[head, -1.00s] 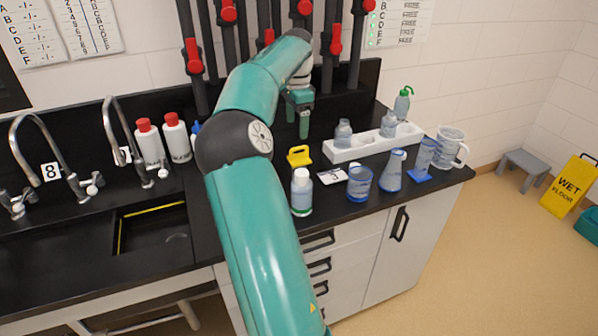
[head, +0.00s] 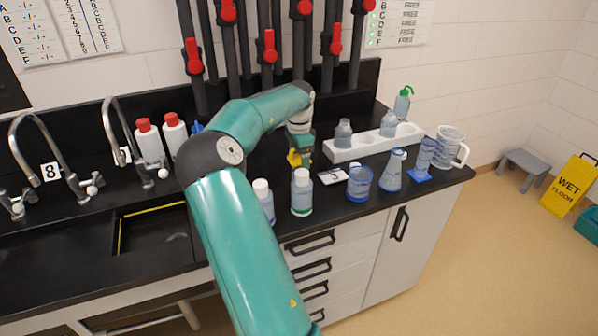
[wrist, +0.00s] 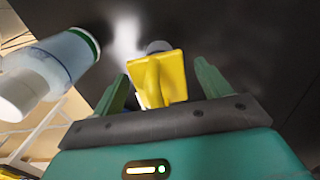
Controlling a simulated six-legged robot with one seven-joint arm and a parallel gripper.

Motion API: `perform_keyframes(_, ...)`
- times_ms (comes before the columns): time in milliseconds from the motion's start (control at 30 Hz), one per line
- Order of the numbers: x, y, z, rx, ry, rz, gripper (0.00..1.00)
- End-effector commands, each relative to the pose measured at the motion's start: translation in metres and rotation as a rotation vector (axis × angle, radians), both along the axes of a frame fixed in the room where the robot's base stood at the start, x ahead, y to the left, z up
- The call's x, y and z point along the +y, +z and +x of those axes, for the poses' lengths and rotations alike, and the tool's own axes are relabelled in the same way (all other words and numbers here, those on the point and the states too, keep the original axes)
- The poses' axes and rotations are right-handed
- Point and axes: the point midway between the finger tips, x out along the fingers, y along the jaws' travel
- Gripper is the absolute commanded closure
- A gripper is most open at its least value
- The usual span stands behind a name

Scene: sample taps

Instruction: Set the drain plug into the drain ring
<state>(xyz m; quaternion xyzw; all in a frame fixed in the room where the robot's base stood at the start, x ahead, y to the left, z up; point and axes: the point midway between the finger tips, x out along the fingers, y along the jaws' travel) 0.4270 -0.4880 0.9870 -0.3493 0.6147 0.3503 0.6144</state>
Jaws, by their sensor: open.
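The yellow piece (head: 293,158), which I take to be the drain plug, stands on the black counter behind the white-capped bottles. In the wrist view the yellow piece (wrist: 160,78) is a flat upright grip, with a grey round part (wrist: 158,46) at its far side. My gripper (head: 302,163) is low over the counter beside it and partly covers it. In the wrist view my gripper (wrist: 160,75) is open, with one finger on each side of the yellow grip. Gaps show on both sides. I cannot make out the drain ring.
White-capped bottles (head: 302,193) stand close in front of my gripper; one (wrist: 68,58) shows at left in the wrist view. A numbered card (head: 336,176), blue beaker (head: 359,184) and white rack (head: 372,146) are to the right. A dark sink (head: 155,240) is at left.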

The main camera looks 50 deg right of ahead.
Motion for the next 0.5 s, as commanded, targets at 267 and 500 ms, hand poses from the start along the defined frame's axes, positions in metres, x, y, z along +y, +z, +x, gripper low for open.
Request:
perform_keyframes(267,-0.0002,-0.009,0.0001,-0.001,0.0,-0.002,0.24)
perform_keyframes(500,-0.0001,-0.0089,0.0002,0.0,0.0,-0.001,0.61)
